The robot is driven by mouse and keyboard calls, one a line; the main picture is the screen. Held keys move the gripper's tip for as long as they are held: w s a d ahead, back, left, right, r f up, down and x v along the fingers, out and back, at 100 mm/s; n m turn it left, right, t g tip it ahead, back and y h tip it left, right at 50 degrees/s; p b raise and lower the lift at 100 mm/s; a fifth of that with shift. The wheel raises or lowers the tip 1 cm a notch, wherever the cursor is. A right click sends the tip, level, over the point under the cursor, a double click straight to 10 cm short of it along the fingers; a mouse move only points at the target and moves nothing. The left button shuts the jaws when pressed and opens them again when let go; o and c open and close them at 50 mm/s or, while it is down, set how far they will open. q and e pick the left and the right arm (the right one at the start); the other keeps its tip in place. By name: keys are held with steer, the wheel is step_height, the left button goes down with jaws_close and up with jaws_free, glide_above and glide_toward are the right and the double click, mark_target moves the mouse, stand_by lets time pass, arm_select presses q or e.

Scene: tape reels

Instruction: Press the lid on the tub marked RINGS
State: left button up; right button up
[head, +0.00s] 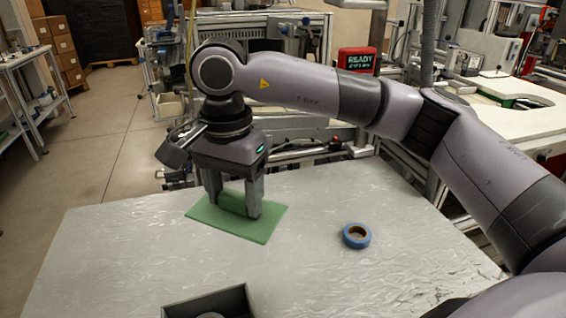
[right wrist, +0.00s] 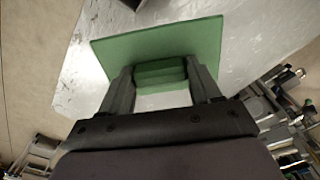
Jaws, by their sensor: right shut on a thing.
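A flat green lid (head: 262,227) with a raised green grip block (head: 232,203) is at the left part of the table. My right gripper (head: 233,210) points down and is shut on the grip block. The right wrist view shows the lid (right wrist: 112,50) beyond the fingers and the block (right wrist: 160,70) between them. I cannot tell whether the lid rests on the table or hangs just above it. A dark open-topped box (head: 244,297) is cut off by the bottom edge of the head view, with a grey round thing partly visible inside. No RINGS marking is readable. My left gripper is out of view.
A blue tape reel (head: 357,236) lies on the grey table (head: 130,240), right of the lid. The table between the lid, reel and dark box is bare. Workshop equipment stands behind the table's far edge. My right arm spans the upper right.

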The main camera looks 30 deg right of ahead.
steer(key=s+a+f+n, duration=0.2)
steer(key=s+a+n, duration=0.6)
steer(key=a+n, duration=0.1)
steer(key=f+b, duration=0.2)
steer(key=f, duration=0.2)
steer(key=f+b, duration=0.2)
steer(key=f, duration=0.2)
steer(key=shift+s+a+b, duration=0.1)
steer(key=shift+a+b, duration=0.1)
steer(key=shift+b, duration=0.15)
steer(key=o, duration=1.1)
steer(key=shift+r, duration=3.65)
